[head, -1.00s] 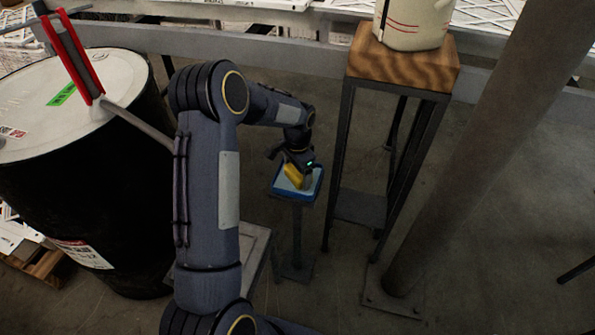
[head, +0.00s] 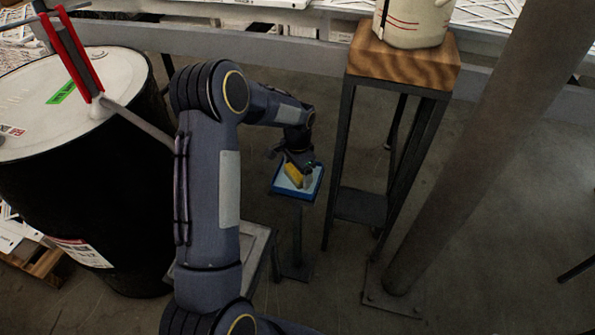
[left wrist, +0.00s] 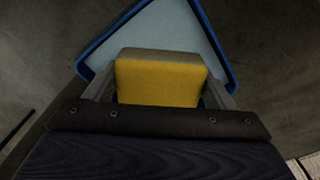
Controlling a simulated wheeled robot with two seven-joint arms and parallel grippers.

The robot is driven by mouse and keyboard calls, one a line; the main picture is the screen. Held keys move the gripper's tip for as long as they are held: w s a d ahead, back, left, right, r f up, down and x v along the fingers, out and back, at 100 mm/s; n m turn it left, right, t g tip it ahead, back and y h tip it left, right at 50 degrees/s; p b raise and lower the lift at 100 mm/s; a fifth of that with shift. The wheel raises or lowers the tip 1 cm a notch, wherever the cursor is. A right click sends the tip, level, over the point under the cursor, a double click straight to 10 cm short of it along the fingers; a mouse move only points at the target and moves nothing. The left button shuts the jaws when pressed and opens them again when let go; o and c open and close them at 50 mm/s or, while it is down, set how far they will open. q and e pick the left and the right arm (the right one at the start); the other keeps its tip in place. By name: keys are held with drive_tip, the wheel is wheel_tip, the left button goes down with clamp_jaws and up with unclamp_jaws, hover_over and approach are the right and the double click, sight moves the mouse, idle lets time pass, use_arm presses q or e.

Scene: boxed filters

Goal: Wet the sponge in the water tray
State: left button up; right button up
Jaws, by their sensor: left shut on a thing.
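The yellow sponge (head: 293,174) is between the fingers of my left gripper (head: 299,177), which is shut on it. In the left wrist view the sponge (left wrist: 158,82) shows its yellow face and a paler side, with a grey finger on each side. The water tray (head: 314,188) is blue-rimmed with a pale blue inside, on a thin stand. In the left wrist view the tray (left wrist: 225,45) lies just beyond and around the sponge. The sponge is over or in the tray; I cannot tell whether it touches the water. My right gripper is not in view.
A large black drum (head: 90,190) with a white lid stands at the left, with a red-handled tool (head: 75,50) above it. A wood-topped stand (head: 405,68) holds a cream container (head: 415,22) to the right of the tray. A thick post (head: 470,150) leans at the right.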

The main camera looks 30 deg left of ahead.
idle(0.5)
use_arm(q)
drive_tip(key=shift+r+p, duration=2.55)
drive_tip(key=shift+r, duration=0.9)
